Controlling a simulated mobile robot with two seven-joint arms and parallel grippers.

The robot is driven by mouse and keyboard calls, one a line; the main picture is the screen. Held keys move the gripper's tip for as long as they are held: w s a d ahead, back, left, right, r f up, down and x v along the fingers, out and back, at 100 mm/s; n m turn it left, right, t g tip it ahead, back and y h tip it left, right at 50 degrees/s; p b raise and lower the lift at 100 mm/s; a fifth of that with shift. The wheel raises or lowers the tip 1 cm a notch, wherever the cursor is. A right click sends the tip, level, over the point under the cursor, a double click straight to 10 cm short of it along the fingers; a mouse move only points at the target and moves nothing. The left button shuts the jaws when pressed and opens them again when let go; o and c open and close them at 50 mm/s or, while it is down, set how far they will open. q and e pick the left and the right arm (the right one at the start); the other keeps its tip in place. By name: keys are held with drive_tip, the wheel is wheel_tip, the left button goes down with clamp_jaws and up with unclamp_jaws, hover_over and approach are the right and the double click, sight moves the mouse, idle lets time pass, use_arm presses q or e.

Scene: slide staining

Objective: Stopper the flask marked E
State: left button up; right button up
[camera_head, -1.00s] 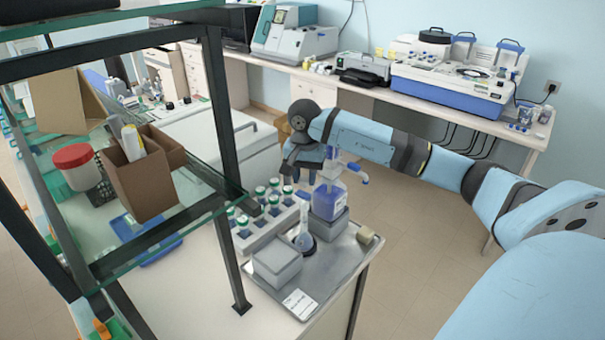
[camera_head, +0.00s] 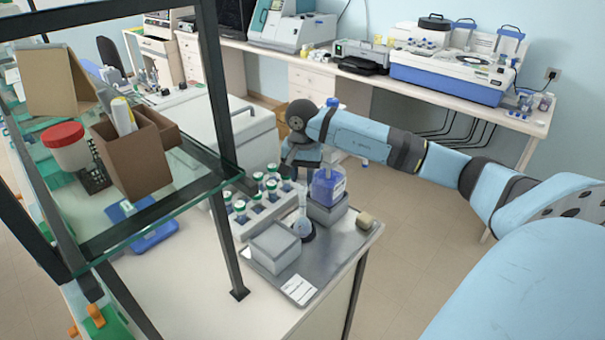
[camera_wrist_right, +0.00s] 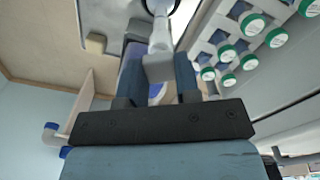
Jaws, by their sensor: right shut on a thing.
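A small round flask (camera_head: 305,228) with a narrow neck and bluish contents stands upright on the metal tray (camera_head: 331,258). Its marking is not legible. My right gripper (camera_head: 301,172) is above and slightly behind the flask's neck in the head view. In the right wrist view, the gripper (camera_wrist_right: 158,85) is shut on a small grey stopper-like piece (camera_wrist_right: 158,68). The flask's pale neck (camera_wrist_right: 160,35) appears directly beyond this piece; I cannot tell whether they touch. My left gripper is not in view.
A grey box (camera_head: 274,248), a beige piece (camera_head: 365,220) and a rack of green-capped vials (camera_head: 240,232) are nearby. A glass shelf (camera_head: 185,205) overhangs at left.

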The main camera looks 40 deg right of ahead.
drive_tip(key=shift+f, duration=0.1)
drive_tip(key=shift+b, duration=0.3)
drive_tip(key=shift+f+b, duration=0.1)
drive_tip(key=shift+b, duration=0.2)
idle(1.1)
drive_tip(key=shift+f+b, duration=0.6)
drive_tip(key=shift+b, duration=0.2)
idle(0.8)
drive_tip(key=o, duration=1.4)
drive_tip(key=shift+c, duration=0.2)
drive_tip(key=shift+r, duration=0.1)
